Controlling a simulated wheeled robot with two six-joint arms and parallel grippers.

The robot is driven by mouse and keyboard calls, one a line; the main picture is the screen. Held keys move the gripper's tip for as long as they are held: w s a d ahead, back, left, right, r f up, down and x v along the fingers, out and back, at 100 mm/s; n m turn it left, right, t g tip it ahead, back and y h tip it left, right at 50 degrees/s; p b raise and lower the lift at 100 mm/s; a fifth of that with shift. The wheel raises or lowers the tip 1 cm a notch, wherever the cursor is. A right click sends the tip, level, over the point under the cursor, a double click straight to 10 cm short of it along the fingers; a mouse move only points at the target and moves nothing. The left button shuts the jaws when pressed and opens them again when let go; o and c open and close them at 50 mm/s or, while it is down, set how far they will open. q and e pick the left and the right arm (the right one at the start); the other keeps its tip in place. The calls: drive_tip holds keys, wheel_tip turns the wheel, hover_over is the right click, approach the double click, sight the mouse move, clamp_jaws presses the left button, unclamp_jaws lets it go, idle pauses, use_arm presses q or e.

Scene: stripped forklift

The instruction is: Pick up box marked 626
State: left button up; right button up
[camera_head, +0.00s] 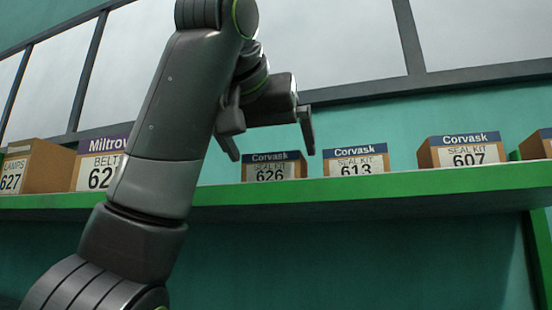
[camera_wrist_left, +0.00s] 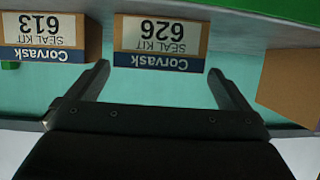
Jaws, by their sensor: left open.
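The box marked 626 (camera_head: 273,168) is a small cardboard box with a blue Corvask band and a white Seal Kit label. It stands on the green shelf (camera_head: 430,182) in the head view. In the left wrist view the 626 box (camera_wrist_left: 161,40) appears upside down, ahead of the fingers and between their lines. My left gripper (camera_head: 270,152) is open and empty, its two fingers spread in front of and above the box. It also shows in the left wrist view (camera_wrist_left: 158,82). The box is apart from the fingers' grip. My right gripper is not in view.
The 613 box (camera_head: 356,161) stands just right of 626, with the 607 box (camera_head: 462,150) further right. A Miltrow belt box (camera_head: 97,170) and the 627 lamps box (camera_head: 38,168) stand to the left. Windows and a teal wall are behind.

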sight(279, 169)
use_arm(q)
drive_tip(key=shift+w+d+f, duration=0.1)
drive_tip(key=shift+w+f, duration=0.05)
drive_tip(key=shift+w, duration=0.25)
drive_tip(key=shift+w+d+p, duration=0.15)
drive_tip(key=shift+w+p, duration=0.1)
drive_tip(key=shift+p, duration=0.35)
drive_tip(key=p+x, duration=0.4)
drive_tip(key=shift+f, duration=0.1)
drive_tip(key=shift+w+d+f, duration=0.1)
drive_tip(key=shift+w+f, duration=0.1)
drive_tip(key=shift+w, duration=0.05)
drive_tip(key=shift+s, duration=0.1)
drive_tip(key=shift+c, duration=0.4)
drive_tip(key=c, duration=1)
